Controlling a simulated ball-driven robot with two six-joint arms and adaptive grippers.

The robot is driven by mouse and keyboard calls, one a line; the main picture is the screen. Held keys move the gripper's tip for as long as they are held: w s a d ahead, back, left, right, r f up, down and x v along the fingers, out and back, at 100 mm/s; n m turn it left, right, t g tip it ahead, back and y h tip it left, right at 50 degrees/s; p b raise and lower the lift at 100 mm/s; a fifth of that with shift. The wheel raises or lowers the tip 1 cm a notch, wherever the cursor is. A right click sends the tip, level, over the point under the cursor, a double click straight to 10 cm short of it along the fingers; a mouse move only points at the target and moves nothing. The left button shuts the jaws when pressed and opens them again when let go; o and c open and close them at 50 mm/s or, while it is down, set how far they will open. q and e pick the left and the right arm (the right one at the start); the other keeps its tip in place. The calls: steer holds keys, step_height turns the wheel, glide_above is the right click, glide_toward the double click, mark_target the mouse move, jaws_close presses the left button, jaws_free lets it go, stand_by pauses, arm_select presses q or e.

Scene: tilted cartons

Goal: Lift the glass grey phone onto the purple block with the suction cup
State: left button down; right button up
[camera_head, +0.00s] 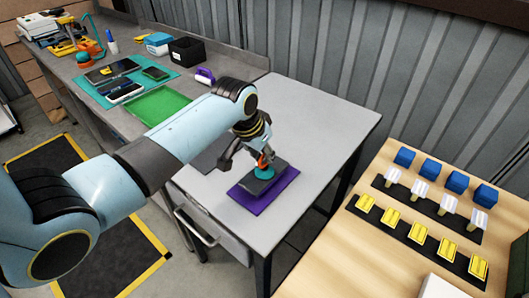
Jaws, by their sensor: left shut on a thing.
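The suction cup (265,172), a teal dome with an orange top, is in the head view at the middle of the grey table. My left gripper (262,156) points down and is shut on its orange top. The cup sits on the glass grey phone (261,188), a dark flat slab. The phone lies over the purple block (284,185), which is low and wide and shows around the phone's edges. I cannot tell whether the phone touches the block or hangs just above it. My right gripper is not in view.
A dark grey flat patch (210,156) lies left of the block, partly behind my arm. Clear tabletop (325,125) lies to the right. The back bench holds a green mat (165,108), phones, tools and a black bin (187,50). A wooden table with blue, white and yellow pieces stands right.

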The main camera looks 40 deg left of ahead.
arm_select(q)
steer(key=c, duration=1.3)
jaws_free()
steer(key=v, duration=1.2)
